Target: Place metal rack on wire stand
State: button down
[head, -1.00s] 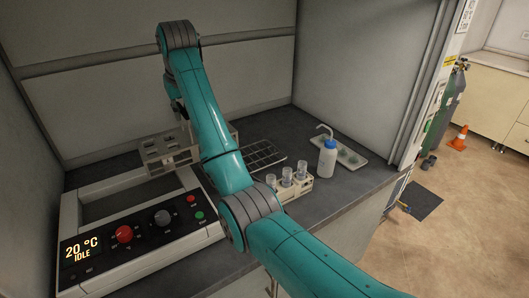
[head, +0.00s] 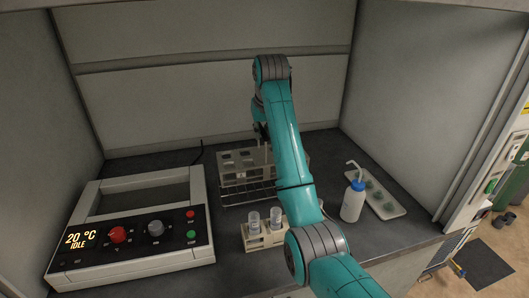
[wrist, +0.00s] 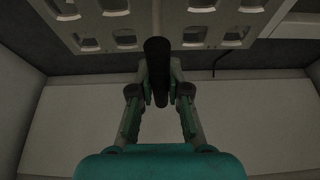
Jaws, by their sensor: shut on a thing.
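The metal rack (head: 232,172) is a grey block with square holes, held by my gripper (head: 261,133) over the wire stand (head: 232,198). The rack looks roughly level. My arm hides its right part and part of the stand. I cannot tell whether the rack touches the stand.
A heating unit (head: 135,243) reading 20 °C IDLE stands at the left. A small tube holder (head: 262,238) is in front of the stand. A wash bottle (head: 353,201) and a white tray (head: 392,209) are at the right. Walls enclose the back and sides.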

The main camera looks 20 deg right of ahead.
aim_at(261, 152)
jog(key=shift+a+f, duration=0.1)
jog(key=shift+f, duration=2.45)
jog(key=c, duration=1.1)
grip_release()
jog(key=shift+f, duration=0.15)
jog(key=shift+c, duration=0.2)
